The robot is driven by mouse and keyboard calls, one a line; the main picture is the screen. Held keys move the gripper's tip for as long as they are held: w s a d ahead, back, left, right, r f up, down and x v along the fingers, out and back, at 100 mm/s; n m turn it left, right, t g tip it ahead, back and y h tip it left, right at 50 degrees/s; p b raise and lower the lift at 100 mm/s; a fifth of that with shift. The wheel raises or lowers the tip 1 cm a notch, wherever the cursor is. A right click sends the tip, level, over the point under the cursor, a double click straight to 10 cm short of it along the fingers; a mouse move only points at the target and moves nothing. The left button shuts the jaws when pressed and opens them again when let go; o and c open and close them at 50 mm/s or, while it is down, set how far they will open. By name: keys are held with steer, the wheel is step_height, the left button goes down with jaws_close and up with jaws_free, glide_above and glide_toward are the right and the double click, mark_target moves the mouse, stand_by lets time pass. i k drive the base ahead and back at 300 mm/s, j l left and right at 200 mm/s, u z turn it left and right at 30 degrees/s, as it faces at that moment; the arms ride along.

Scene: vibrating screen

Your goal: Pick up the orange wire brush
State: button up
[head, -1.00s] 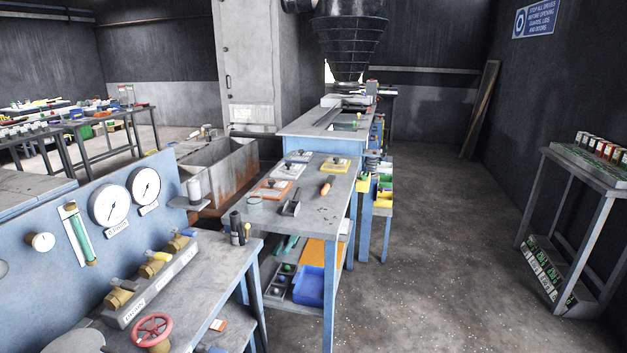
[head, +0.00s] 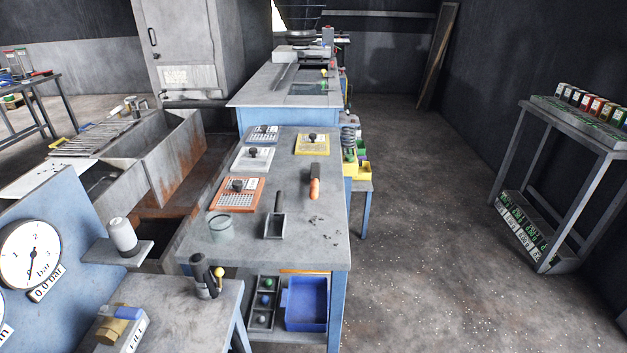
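The orange wire brush (head: 314,187) lies on the grey workbench (head: 318,242), right of the middle of its top and close to the right edge. Its orange handle points toward me and its dark head points away. It lies apart from the things around it. My gripper is not in view.
A dark scoop (head: 275,224), a grey round container (head: 221,227) and orange (head: 236,196), white (head: 253,159) and yellow (head: 312,144) plates with knobs share the bench. Dark crumbs (head: 322,223) lie in front of the brush. The floor (head: 410,230) to the right is clear.

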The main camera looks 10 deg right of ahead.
mark_target(315, 174)
steer(key=u, duration=0.25)
steer(key=i+l+u, duration=0.2)
steer(key=u, duration=0.25)
steer(key=i+l+u, duration=0.2)
steer(key=u, duration=0.25)
steer(key=l, duration=0.1)
